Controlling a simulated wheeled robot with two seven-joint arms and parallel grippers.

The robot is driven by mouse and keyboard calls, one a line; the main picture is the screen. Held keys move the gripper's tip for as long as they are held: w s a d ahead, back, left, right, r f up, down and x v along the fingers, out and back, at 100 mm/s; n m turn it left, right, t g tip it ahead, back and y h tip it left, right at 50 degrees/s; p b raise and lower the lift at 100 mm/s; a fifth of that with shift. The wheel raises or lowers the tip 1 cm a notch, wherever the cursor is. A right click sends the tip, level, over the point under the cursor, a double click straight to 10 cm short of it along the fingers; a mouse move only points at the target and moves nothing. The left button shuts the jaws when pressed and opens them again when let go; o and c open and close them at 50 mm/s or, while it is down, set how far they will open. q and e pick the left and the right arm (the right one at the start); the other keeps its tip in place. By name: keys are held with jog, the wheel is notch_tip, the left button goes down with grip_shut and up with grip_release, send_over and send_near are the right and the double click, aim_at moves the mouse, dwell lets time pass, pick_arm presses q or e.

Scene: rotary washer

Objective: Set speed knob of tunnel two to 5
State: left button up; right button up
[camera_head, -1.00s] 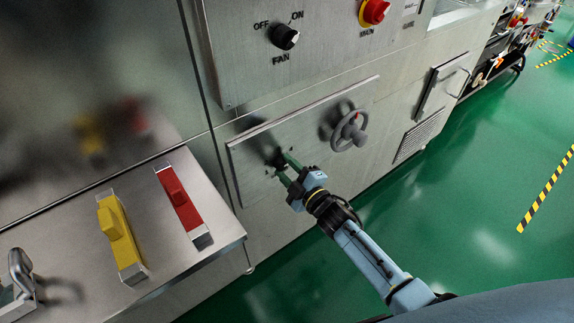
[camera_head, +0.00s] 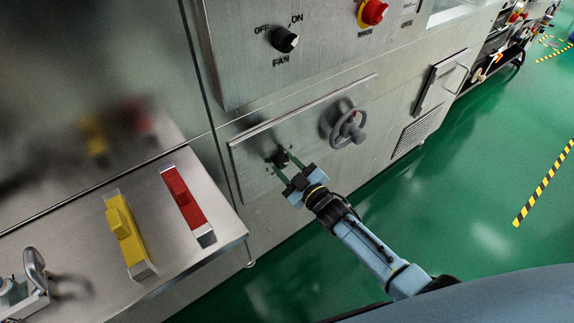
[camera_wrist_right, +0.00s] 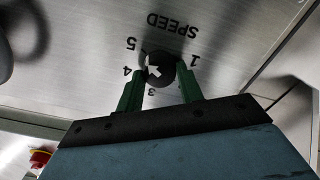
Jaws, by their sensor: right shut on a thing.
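The black speed knob (camera_wrist_right: 160,68) is on a brushed metal panel in the right wrist view, under upside-down print reading SPEED, with 1, 3, 4 and 5 readable around it. Its white mark shows at its left side, near 4; the exact setting is hard to tell. The knob also shows small in the head view (camera_head: 279,157). My right gripper (camera_wrist_right: 161,83) has its two green fingers either side of the knob, shut on it. The right gripper also shows in the head view (camera_head: 285,164). My left gripper is not in view.
A grey handwheel (camera_head: 348,129) sticks out right of the speed knob. Above are a black FAN knob (camera_head: 284,39) and a red button (camera_head: 373,12). A metal table (camera_head: 222,236) with a yellow block (camera_head: 124,236) and a red block (camera_head: 182,200) stands left. Green floor is open right.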

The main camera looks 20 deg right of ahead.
dwell(0.3)
jog(key=o, duration=1)
jog(key=shift+s+d, duration=0.1)
jog(key=shift+s, duration=0.2)
pick_arm(q)
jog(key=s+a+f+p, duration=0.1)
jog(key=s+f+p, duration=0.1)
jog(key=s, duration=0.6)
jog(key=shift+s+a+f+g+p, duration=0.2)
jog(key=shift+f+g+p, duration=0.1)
jog(key=shift+p, duration=0.25)
pick_arm(e)
jog(key=v, duration=1.2)
jog(key=shift+s+d, duration=0.15)
jog(key=shift+s, duration=0.2)
